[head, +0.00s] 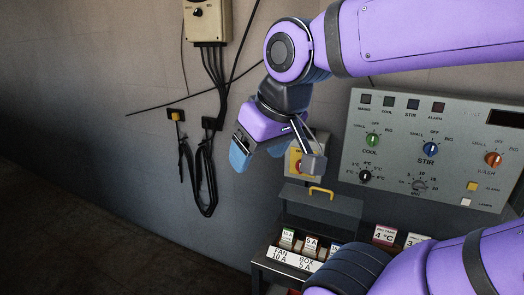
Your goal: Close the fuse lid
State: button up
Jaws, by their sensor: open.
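The fuse lid (330,208) is a dark grey panel with a yellow handle (321,190) on it. It stands raised at the back of the fuse box (262,262), so the box is open. Fuses (310,243) with white tops show inside, behind the labels "FAN 10 A" and "BOX 5 A". My gripper (277,161) is open and empty, above and to the left of the lid, apart from it. One finger has a blue tip; the other is grey and overlaps the view of a yellow switch box behind it. My arm hides the box's lower right.
A grey control panel (400,195) with coloured knobs is on the wall at right. The yellow switch box (294,160) with a red knob sits above the lid. Label cards (386,234) stand right of the fuses. Black cables (208,180) hang at left; the wall farther left is clear.

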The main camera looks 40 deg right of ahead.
aim_at(310, 191)
jog(key=z, duration=1.35)
